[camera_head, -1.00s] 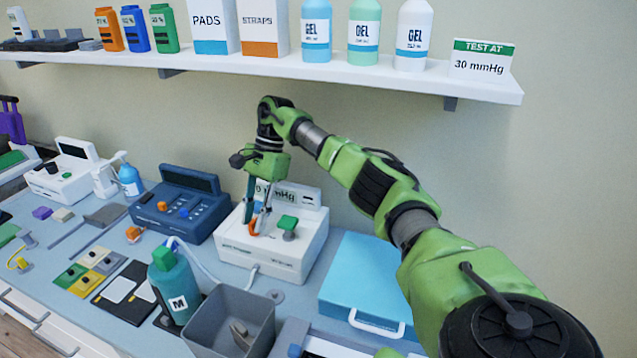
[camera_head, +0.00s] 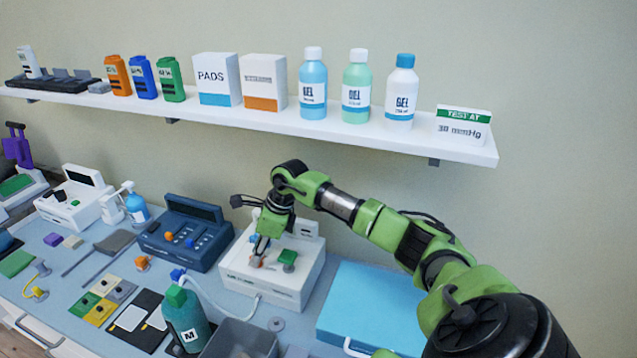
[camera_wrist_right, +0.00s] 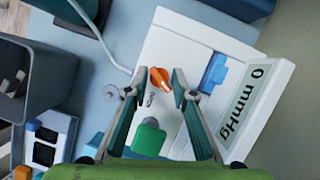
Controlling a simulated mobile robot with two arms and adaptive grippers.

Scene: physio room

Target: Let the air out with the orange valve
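The white device (camera_head: 262,283) stands on the counter, and its display (camera_wrist_right: 258,98) reads 0 mmHg in the right wrist view. The orange valve (camera_wrist_right: 159,80) is a small knob on its top; it also shows in the head view (camera_head: 256,262), partly covered by my fingers. My right gripper (camera_wrist_right: 160,77) is over the device, pointing down, with its fingers open on either side of the valve. A gap shows on each side; whether a finger touches it I cannot tell. A green knob (camera_wrist_right: 149,138) and a blue part (camera_wrist_right: 214,72) are on the device. My left gripper is out of view.
A teal bottle marked M (camera_head: 186,322) and a grey bin (camera_head: 243,340) stand in front of the device. A light blue case (camera_head: 370,305) lies to its right, a dark blue unit (camera_head: 186,235) to its left. The shelf (camera_head: 300,122) hangs above my arm.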

